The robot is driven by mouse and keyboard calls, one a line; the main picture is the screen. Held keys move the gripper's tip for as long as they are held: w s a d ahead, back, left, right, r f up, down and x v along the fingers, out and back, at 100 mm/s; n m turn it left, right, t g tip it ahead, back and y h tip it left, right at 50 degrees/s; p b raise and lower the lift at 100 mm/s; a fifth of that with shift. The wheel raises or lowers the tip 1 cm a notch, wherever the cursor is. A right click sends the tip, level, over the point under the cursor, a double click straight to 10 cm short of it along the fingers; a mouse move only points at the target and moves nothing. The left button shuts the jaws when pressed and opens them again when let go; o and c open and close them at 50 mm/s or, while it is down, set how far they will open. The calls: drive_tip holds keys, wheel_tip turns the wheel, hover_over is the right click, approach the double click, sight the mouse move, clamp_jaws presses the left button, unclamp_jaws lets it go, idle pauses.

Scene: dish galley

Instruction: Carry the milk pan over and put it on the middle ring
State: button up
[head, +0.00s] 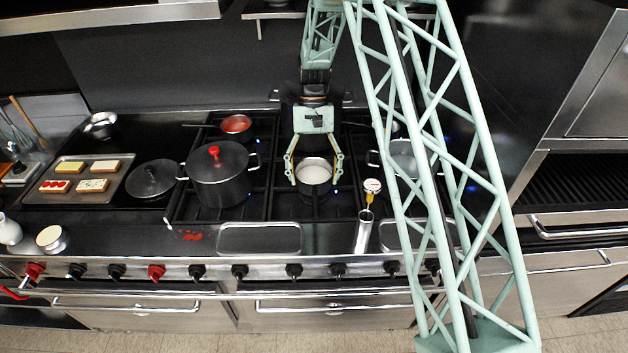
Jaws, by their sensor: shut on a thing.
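The milk pan (314,177) is a small dark pan with white liquid in it, at the middle of the black hob in the head view. My gripper (315,180) comes down from behind it, with one finger on each side of the pan. It is shut on the pan. The pan looks upright over the front burner grate (275,190). I cannot tell whether its base touches the grate. The ring under it is hidden by the pan.
A large lidded pot (220,180) stands left of the milk pan, and a small pan of red sauce (236,125) behind it. A pot (405,156) at right is partly behind my arm. A thermometer (371,187) stands in a steel cup (364,232) at the front edge.

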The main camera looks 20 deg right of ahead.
drive_tip(key=shift+f, duration=0.45)
drive_tip(key=shift+f, duration=0.15)
drive_tip(key=o, duration=1.7)
drive_tip(key=shift+c, duration=0.2)
drive_tip(key=v, duration=1.2)
drive_tip(key=shift+r, duration=0.25)
